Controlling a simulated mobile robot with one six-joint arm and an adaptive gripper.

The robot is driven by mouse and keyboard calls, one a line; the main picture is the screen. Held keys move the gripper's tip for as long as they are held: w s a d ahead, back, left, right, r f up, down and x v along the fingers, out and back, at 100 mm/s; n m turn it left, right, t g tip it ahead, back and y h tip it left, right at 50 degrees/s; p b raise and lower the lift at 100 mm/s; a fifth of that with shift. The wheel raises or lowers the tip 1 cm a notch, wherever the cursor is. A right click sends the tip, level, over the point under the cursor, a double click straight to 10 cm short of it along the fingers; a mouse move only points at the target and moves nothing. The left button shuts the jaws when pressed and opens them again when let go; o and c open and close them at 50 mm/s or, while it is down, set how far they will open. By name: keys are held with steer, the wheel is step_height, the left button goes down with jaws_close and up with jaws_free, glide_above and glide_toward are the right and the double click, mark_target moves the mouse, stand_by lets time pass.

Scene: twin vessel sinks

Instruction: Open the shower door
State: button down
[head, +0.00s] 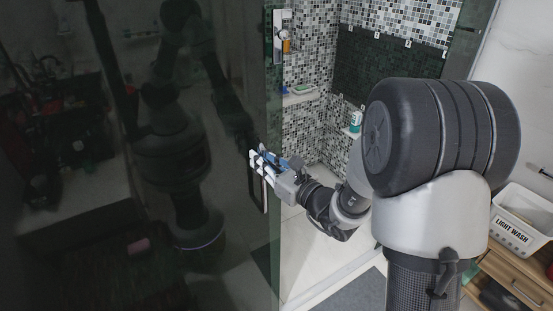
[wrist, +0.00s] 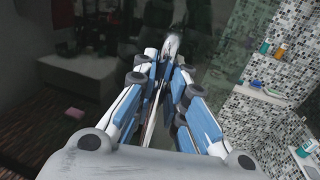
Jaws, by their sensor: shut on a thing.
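The shower door (head: 150,240) is a dark, reflective glass panel filling the left of the head view. Its greenish right edge stands beside an opening that shows the tiled shower interior. A pale vertical handle (head: 265,197) is on the door near that edge. My gripper (head: 257,163) is at the upper part of the handle, with its fingers shut on it. In the wrist view the blue and white fingers of my gripper (wrist: 170,62) close around the handle (wrist: 172,45), which they partly hide. The dark glass (wrist: 105,35) lies behind them.
Mosaic-tiled shower walls (head: 305,65) lie right of the door edge, with a small shelf (head: 300,98) and a green-and-white bottle (head: 356,122). A "LIGHT WASH" basket (head: 512,235) sits on a wooden cabinet (head: 518,283) at the right. A grey mat (head: 352,291) lies on the floor.

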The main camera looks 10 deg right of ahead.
steer(key=shift+s+a+f, duration=0.15)
steer(key=shift+a+f, duration=0.05)
steer(key=shift+a, duration=0.15)
steer(key=c, duration=1.6)
jaws_free()
steer(key=shift+r, duration=0.15)
steer(key=shift+c, duration=0.2)
steer(key=v, duration=1.2)
